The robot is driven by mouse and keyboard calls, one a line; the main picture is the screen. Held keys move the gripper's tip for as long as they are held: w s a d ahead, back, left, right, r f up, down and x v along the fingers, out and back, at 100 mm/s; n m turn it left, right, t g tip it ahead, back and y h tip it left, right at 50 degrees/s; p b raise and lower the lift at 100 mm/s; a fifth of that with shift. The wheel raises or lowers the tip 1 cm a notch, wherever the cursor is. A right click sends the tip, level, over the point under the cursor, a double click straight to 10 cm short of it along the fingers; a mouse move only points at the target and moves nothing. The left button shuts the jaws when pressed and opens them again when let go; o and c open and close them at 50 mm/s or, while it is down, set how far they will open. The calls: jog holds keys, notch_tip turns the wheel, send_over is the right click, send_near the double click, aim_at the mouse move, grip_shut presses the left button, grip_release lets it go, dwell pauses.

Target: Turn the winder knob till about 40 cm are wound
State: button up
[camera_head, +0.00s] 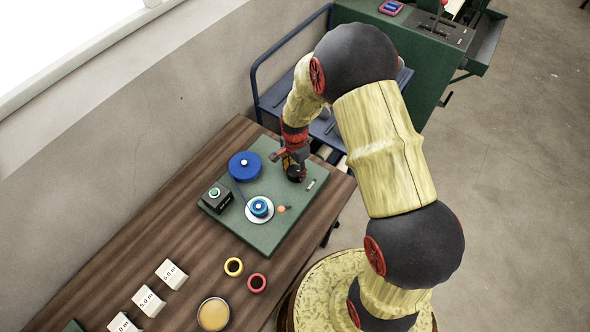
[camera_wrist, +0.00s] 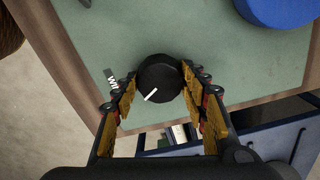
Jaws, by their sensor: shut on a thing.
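The winder knob (camera_wrist: 158,79) is round and black with a white pointer line. It stands on the green board (camera_wrist: 110,40), beside a label that is partly hidden by a finger. My gripper (camera_wrist: 157,88) is shut on the knob, one finger on each side. In the head view my gripper (camera_head: 294,168) is over the board's upper right part, and the knob is mostly hidden there. A large blue spool (camera_head: 245,166) and a smaller blue reel (camera_head: 260,207) on a white disc sit on the board. A thin dark line runs between them.
A black box with a green button (camera_head: 215,196) is on the board's left. A blue cart (camera_head: 270,106) stands behind.

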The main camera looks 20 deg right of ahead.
aim_at(295, 171)
dwell(0.4)
jog(key=o, duration=1.1)
jog(key=shift+c, duration=0.2)
jog(key=shift+o, duration=0.5)
jog(key=shift+r, duration=0.1)
notch_tip(295, 171, up, 12)
